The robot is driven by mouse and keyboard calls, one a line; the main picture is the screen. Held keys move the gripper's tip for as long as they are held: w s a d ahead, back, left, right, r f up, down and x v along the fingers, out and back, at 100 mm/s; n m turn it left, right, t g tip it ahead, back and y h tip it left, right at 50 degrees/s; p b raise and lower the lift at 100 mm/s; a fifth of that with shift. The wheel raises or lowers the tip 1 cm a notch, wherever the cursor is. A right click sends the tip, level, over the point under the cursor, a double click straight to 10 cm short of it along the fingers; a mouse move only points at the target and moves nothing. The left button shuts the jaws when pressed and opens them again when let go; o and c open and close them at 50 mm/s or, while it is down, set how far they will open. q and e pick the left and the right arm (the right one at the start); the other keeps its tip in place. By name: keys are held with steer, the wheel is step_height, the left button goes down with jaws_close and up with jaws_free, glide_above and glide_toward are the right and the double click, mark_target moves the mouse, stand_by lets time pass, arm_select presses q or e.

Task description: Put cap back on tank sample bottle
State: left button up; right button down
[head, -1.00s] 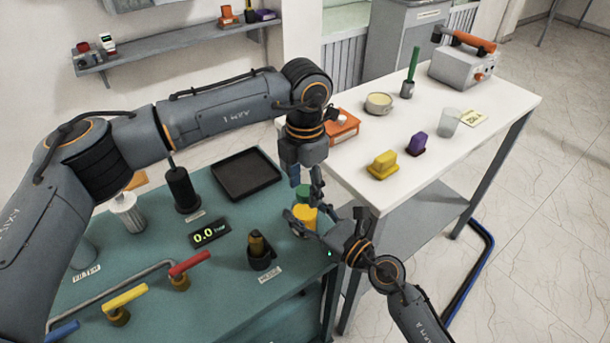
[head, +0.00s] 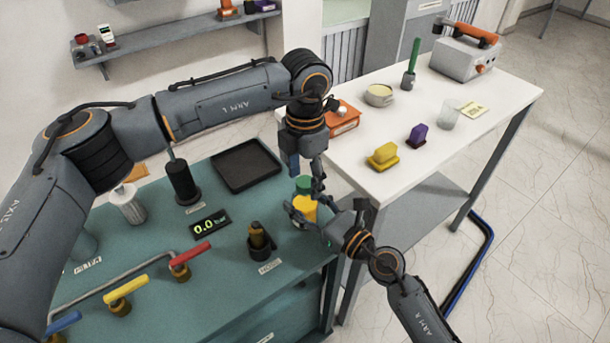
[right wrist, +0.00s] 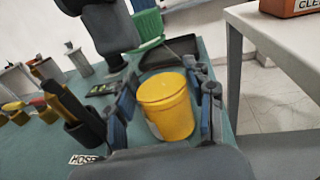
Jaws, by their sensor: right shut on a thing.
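The tank sample bottle appears as a yellow cylinder (head: 303,209) with a pale base at the green table's right edge. My right gripper (head: 306,215) is shut on it from the right. In the right wrist view the yellow bottle (right wrist: 166,106) stands between the two fingers. A green ribbed cap (head: 304,184) is just behind and above the bottle. The cap (right wrist: 146,28) looks tilted in the right wrist view, and I cannot tell whether it touches the bottle. My left gripper (head: 306,172) points down at the cap; its grip is partly hidden.
The green table holds a black tray (head: 246,166), a black post (head: 182,184), a display (head: 210,224), a holder labelled HOSE (head: 262,248) and colored valve handles. A white table (head: 440,140) with several objects stands close on the right.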

arm_select(q)
step_height(320, 180, up, 12)
stand_by(0.6)
arm_select(e)
steer(key=shift+c, duration=2.1)
jaws_free()
steer(key=v, duration=1.2)
